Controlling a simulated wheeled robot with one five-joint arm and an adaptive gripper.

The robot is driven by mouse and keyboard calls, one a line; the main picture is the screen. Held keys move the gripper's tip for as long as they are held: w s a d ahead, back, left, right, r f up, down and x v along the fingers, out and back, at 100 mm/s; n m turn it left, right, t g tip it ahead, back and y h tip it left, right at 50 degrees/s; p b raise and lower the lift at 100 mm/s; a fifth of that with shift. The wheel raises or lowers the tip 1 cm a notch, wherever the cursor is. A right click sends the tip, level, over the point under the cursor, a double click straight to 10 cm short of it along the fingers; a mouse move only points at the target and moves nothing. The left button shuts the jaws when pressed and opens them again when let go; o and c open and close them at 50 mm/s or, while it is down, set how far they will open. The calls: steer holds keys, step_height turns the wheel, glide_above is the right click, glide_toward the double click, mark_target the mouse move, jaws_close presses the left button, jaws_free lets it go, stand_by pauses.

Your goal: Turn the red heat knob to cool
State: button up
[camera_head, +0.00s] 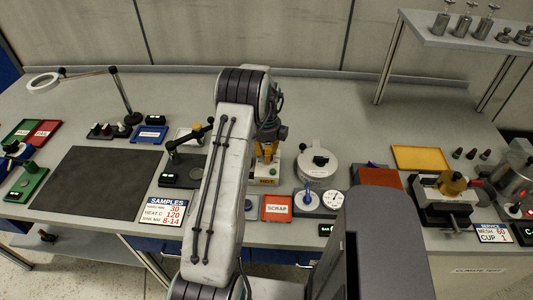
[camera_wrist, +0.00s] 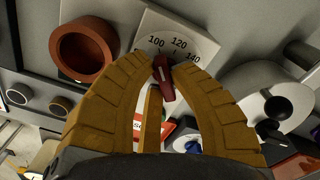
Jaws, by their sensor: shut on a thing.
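The red heat knob (camera_wrist: 165,82) is small, with a pale pointer mark. It sits at the lower edge of a pale dial plate (camera_wrist: 178,22) printed 100, 120 and 140, in the wrist view. The knob's upper end leans roughly toward the 100 side; its exact reading is unclear. My gripper (camera_wrist: 165,68) has its orange fingers on either side of the knob, shut on it. In the head view my gripper (camera_head: 268,153) points down near the back middle of the bench, and the knob is hidden there.
A brown ring-shaped cup (camera_wrist: 64,48) is left of the dial in the wrist view. A round grey lidded pot (camera_head: 317,165) stands right of my gripper. A red scrap tray (camera_head: 277,208) and a samples card (camera_head: 165,211) lie nearer. A dark mat (camera_head: 95,183) is clear at left.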

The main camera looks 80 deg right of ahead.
jaws_close()
steer(key=n+b, duration=0.2)
steer(key=n, duration=0.1)
steer(key=shift+f, duration=0.15)
steer(key=n+b, duration=0.2)
steer(key=n, duration=0.2)
steer(key=shift+s+a+n, duration=0.1)
steer(key=shift+a+n, duration=0.05)
steer(key=shift+n, duration=0.15)
steer(key=n+b, duration=0.1)
steer(key=n, duration=0.3)
steer(key=shift+s, duration=0.1)
steer(key=shift+n+b, duration=0.4)
steer(key=shift+n, duration=1.7)
